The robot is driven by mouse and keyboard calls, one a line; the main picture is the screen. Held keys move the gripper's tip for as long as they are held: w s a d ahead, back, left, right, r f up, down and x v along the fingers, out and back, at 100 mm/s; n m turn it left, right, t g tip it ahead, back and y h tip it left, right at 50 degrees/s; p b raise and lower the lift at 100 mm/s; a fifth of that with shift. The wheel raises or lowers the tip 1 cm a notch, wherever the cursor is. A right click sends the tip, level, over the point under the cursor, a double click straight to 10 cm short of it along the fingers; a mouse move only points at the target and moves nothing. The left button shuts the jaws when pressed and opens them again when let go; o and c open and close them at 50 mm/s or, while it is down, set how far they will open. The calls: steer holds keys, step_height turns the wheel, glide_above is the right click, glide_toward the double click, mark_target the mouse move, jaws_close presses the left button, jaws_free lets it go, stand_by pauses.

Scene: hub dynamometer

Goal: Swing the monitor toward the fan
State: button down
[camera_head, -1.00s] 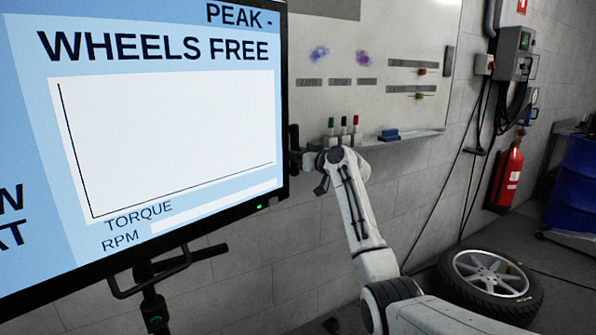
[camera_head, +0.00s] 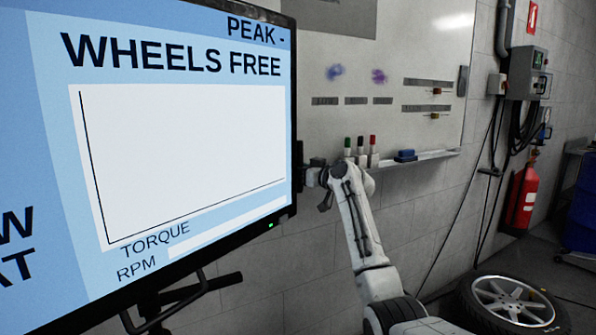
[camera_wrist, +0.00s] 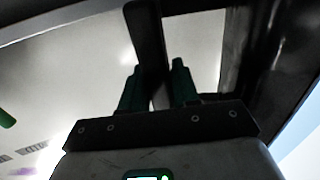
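The monitor (camera_head: 185,160) fills the left of the head view, its lit screen reading "WHEELS FREE". A dark upright bar (camera_head: 299,155) shows at its right edge. My gripper (camera_head: 311,176) is at that edge beside the bar, its fingertips mostly hidden in the head view. In the wrist view, the two green fingers of my gripper (camera_wrist: 158,78) stand either side of a dark bar (camera_wrist: 148,35). Whether both fingers press on it is unclear. Part of the monitor's lit screen (camera_wrist: 300,160) shows at lower right there. No fan is visible.
A whiteboard (camera_head: 400,60) with a marker ledge (camera_head: 430,157) is on the wall behind my arm. A wheel (camera_head: 510,303) lies on the floor at lower right. A red extinguisher (camera_head: 523,195) hangs beyond it. A dark stand handle (camera_head: 215,288) is below the monitor.

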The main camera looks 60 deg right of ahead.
steer(key=c, duration=1)
jaws_free()
steer(key=shift+w, duration=0.2)
steer(key=shift+o, duration=0.2)
steer(key=shift+s, duration=0.15)
steer(key=v, duration=1)
steer(key=shift+s, duration=0.25)
